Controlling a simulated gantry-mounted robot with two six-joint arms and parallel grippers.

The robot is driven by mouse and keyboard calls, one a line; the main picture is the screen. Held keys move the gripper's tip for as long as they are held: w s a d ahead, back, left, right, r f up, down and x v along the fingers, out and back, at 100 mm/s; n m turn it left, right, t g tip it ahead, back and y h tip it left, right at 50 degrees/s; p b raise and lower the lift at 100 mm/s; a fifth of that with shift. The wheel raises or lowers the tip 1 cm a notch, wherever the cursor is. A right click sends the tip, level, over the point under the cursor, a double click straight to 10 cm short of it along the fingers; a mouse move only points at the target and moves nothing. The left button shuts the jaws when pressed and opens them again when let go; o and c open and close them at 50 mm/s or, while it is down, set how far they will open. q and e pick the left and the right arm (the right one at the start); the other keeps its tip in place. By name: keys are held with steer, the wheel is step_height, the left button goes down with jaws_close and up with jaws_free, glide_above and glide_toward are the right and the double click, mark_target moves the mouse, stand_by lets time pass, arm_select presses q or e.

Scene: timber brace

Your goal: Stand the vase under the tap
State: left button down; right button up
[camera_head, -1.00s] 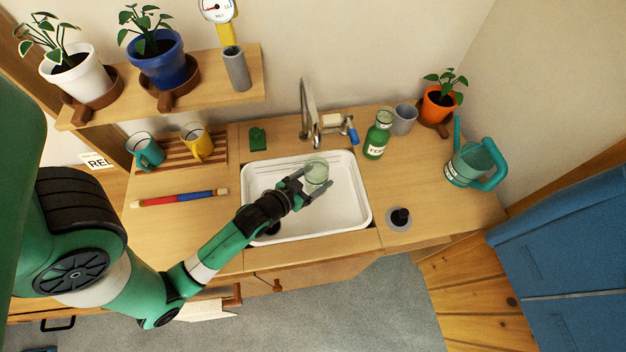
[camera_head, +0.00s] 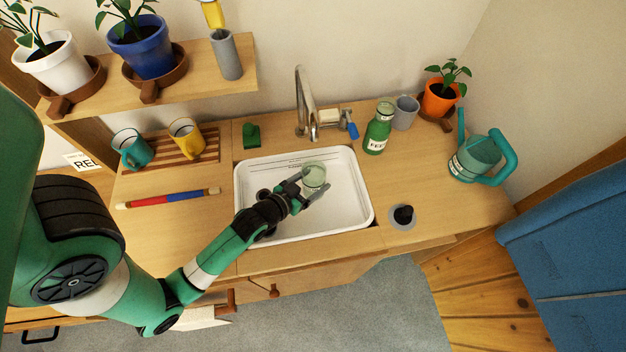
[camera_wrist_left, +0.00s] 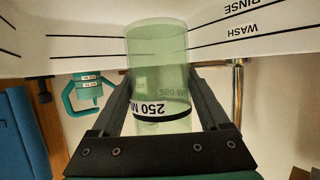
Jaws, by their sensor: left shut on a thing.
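The vase (camera_head: 314,174) is a clear green glass cylinder over the white sink basin. My left gripper (camera_head: 311,192) is shut on it, one finger on each side. In the left wrist view the vase (camera_wrist_left: 157,60) sits between both fingers, with a black band and a "250 M…" label, partly cut off. The tap (camera_head: 305,102) is a curved metal spout behind the basin, and the vase is in front of it. Whether the vase touches the basin floor I cannot tell. My right gripper is not in view.
The sink (camera_head: 347,204) has marked lines on its back wall. A green bottle (camera_head: 377,130), grey cup (camera_head: 405,113) and watering can (camera_head: 480,157) stand to the right. A black plug (camera_head: 403,215) lies on the counter. Mugs on a rack (camera_head: 203,150) are left.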

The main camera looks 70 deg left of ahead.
arm_select(q)
jaws_free()
steer(key=shift+r, duration=0.1)
steer(key=shift+s+d+r+p, duration=0.15)
steer(key=shift+s+r+p, duration=0.1)
steer(key=shift+r+p, duration=0.45)
steer(key=p+v, duration=0.1)
steer(key=v, duration=1)
steer(key=shift+s+d, duration=0.15)
steer(key=shift+s, duration=0.05)
